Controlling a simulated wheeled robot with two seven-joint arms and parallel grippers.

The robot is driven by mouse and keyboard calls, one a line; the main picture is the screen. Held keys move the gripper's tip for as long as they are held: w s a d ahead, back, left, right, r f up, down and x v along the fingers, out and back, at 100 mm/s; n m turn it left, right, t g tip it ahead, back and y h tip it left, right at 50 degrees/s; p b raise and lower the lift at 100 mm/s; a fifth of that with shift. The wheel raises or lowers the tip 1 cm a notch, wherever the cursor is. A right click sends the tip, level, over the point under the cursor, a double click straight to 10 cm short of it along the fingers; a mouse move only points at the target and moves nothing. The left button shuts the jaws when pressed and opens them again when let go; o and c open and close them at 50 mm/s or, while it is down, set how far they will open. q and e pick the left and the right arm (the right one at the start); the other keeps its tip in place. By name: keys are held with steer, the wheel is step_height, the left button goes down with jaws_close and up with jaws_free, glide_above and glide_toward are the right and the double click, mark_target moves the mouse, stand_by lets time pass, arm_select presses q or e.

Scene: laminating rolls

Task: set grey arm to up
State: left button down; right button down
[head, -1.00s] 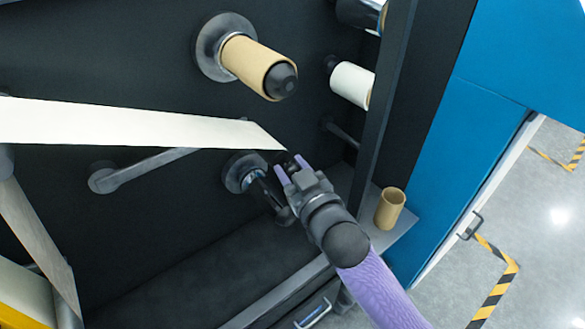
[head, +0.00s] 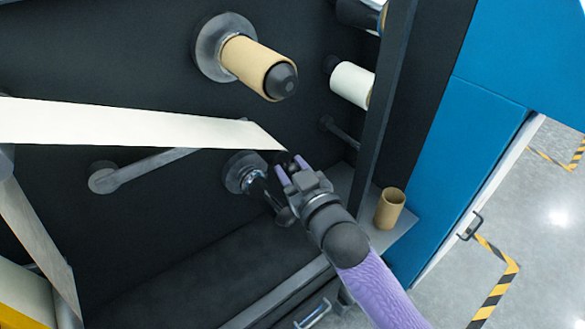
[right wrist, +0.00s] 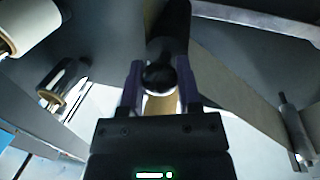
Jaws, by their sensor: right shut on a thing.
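The grey arm (head: 150,168) is a bar on the dark machine wall in the head view. It slopes from its round pivot at the left up to the right, and its far part is hidden behind the white web. My right gripper (head: 289,168) is at the web's right end. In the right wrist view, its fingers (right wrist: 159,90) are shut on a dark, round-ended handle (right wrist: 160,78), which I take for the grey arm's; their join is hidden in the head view. My left gripper is not in view.
A white web (head: 120,124) crosses just left of my right gripper. A spindle with a brown core (head: 252,60) is above, and a bare spindle (head: 244,173) is close to the left. A dark post (head: 385,100) and a loose cardboard core (head: 390,208) stand at the right.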

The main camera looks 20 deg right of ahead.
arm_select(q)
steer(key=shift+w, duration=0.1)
